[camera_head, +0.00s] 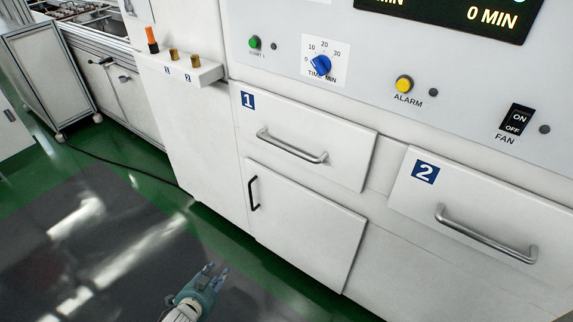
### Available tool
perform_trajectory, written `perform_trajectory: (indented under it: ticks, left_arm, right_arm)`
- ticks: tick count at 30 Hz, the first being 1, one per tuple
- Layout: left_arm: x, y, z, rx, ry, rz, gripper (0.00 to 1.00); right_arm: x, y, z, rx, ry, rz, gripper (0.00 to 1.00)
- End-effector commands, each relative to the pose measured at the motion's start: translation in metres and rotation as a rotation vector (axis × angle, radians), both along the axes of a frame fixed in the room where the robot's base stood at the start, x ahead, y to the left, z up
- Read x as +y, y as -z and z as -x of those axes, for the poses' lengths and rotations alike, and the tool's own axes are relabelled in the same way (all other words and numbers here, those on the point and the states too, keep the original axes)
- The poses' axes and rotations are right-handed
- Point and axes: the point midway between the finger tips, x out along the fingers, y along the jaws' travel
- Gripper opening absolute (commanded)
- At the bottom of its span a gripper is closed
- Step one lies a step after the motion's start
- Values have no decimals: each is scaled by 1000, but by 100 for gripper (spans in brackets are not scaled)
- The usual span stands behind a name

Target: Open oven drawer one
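Oven drawer one (335,144) is a white front with a blue "1" label, in the middle of the head view. It looks shut or nearly flush with the oven. Its silver bar handle (291,148) runs across its face. My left gripper (217,270) is low in the view, in front of and below the drawer, well apart from the handle. Its fingers look spread with nothing between them. My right gripper is not in view.
Drawer two (478,191) with its own silver handle is at the right. A lower door (303,232) with a black handle is under drawer one. A control panel (375,80) with knob and switches is above. The floor (110,240) in front is clear.

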Motion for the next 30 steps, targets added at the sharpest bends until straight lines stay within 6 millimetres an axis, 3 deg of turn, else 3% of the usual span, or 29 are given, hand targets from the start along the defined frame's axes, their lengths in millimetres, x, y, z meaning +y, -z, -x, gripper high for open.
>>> perform_trajectory:
  ticks: [1, 3, 5, 6, 9, 12, 15, 19, 30]
  left_arm:
    - [-16, -36, -48, -148, 92, -49, 34]
    - [-41, -102, -92, -337, 213, -127, 34]
    - [-67, -161, -114, -495, 308, -195, 34]
    - [-83, -197, -121, -594, 366, -240, 34]
    - [-120, -271, -120, -803, 483, -340, 34]
    - [-146, -319, -107, -942, 556, -408, 34]
    - [-159, -344, -98, -1016, 591, -444, 34]
    - [-169, -357, -100, -1044, 603, -456, 34]
    - [-207, -370, -154, -1040, 600, -453, 34]
  right_arm:
    - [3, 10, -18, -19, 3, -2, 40]
    - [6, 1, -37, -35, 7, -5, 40]
    - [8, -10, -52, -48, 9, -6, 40]
    - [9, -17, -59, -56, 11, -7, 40]
    - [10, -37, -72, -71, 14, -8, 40]
    - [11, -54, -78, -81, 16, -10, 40]
    - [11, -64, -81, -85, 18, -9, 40]
    - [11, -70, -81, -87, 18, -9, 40]
    - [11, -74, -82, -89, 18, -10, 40]
